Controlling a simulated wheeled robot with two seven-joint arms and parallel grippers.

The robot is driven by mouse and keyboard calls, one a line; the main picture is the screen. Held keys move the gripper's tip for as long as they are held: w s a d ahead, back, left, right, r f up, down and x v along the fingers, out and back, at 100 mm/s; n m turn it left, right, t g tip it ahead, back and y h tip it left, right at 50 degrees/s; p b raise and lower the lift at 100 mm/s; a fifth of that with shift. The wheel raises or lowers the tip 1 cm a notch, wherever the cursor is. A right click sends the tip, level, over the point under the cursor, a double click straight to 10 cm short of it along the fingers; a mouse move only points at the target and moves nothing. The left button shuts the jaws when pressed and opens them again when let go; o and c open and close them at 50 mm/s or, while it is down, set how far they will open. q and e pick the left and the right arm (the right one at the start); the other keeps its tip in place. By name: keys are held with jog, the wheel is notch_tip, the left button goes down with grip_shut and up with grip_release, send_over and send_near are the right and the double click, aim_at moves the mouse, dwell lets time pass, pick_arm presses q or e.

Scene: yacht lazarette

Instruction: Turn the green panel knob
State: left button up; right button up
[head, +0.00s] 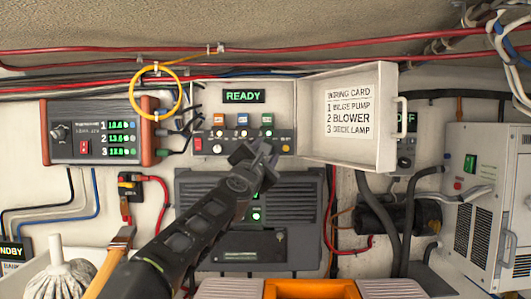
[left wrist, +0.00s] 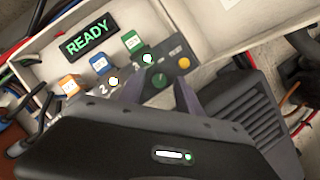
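The green knob (left wrist: 159,81) is on the lower strip of the open wall panel, left of a yellow button, in the left wrist view. My left gripper (left wrist: 160,79) has its two dark fingers apart, one on each side of the knob. I cannot tell whether they touch it. In the head view my left gripper (head: 264,150) reaches up to the panel's lower right and hides the knob. The panel box (head: 285,103) has a display (head: 243,96) reading READY, with blue, orange and green tagged parts below. My right gripper is not in view.
The panel's open door (head: 382,140) sticks out right, with a wiring card. A grey vented unit (head: 190,215) is below the panel. A red-ended power unit (head: 98,132) hangs left, a white cabinet (head: 470,220) stands right. An orange-and-grey case (head: 310,290) lies at the bottom.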

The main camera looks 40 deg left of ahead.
pick_arm(q)
jog(key=b+v, duration=0.3)
jog(key=v, duration=0.4)
jog(key=shift+s, duration=0.35)
jog(key=shift+d+f, duration=0.1)
jog(key=shift+f, duration=0.1)
